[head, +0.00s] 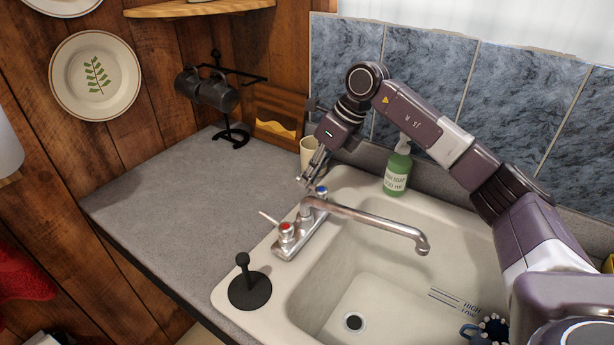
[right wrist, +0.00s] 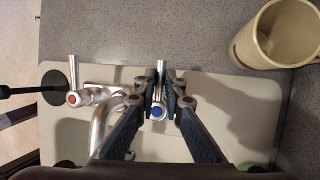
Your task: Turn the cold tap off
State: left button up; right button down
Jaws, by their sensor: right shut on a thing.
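The cold tap (right wrist: 158,112) has a blue cap and a thin metal lever. In the head view its blue cap (head: 322,190) shows at the far end of the faucet base. My right gripper (head: 312,180) reaches down to it from behind. In the right wrist view the fingers (right wrist: 162,88) are on either side of the lever, shut on it. The lever points up in that picture, away from the basin. The hot tap (head: 287,230) has a red cap and its own lever. The spout (head: 370,218) extends over the basin. No water stream is visible. My left gripper is not in view.
The white sink (head: 255,262) has a drain and a blue-handled item inside. A green soap bottle (head: 397,170) stands behind the sink. A cream mug (head: 309,155) stands close to my right gripper.

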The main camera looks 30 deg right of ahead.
jog(key=shift+r, duration=0.1)
jog(key=c, duration=2)
grip_release()
jog(key=v, duration=1.2)
jog(key=shift+s, duration=0.1)
